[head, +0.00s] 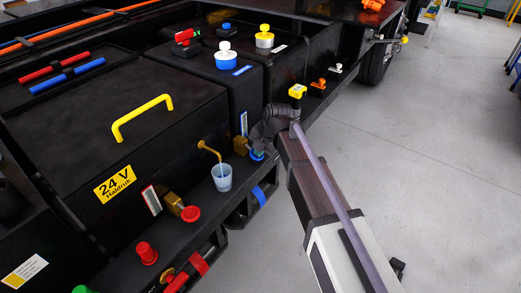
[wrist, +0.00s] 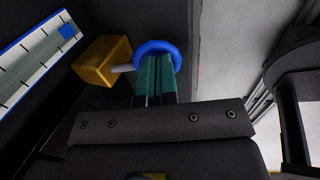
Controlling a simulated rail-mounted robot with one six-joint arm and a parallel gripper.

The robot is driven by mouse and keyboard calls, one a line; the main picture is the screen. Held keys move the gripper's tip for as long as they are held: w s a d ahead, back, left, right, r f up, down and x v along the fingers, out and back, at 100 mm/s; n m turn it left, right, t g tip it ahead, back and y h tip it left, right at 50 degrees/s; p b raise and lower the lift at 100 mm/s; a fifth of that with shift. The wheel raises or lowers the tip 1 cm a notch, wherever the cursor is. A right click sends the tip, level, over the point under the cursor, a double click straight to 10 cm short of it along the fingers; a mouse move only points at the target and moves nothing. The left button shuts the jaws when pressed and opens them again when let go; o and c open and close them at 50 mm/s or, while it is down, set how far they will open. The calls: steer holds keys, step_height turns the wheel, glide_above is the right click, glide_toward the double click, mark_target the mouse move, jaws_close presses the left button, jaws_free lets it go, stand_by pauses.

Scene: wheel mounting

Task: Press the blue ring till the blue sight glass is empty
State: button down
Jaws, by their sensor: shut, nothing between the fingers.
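The blue ring (wrist: 150,47) is on a thin pale stem in front of a brass block (wrist: 101,61) in the wrist view. In the head view the blue ring (head: 257,156) is partly hidden by my gripper (head: 262,150). My gripper's teal fingers (wrist: 156,62) are shut and empty, with their tips at the ring; they look to be touching it, but I cannot be sure. The sight glass (wrist: 32,62) is a white strip with black ticks and a small blue patch at its right end. It also shows, small, in the head view (head: 243,123).
A cup (head: 222,177) stands under a brass spout (head: 208,150) left of my gripper. A red knob (head: 190,213) on a brass valve and a blue strap (head: 259,195) are nearby. Open floor (head: 430,150) lies to the right.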

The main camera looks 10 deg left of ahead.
steer(key=shift+r, duration=0.1)
stand_by(0.6)
steer(key=shift+r+p, duration=0.75)
steer(key=shift+p, duration=0.05)
steer(key=shift+r+p, duration=0.25)
steer(key=shift+p, duration=0.05)
steer(key=w+a+r+p+v, duration=0.1)
steer(key=w+a+p+v, duration=0.1)
steer(key=p+v, duration=1.1)
steer(key=shift+s, duration=0.45)
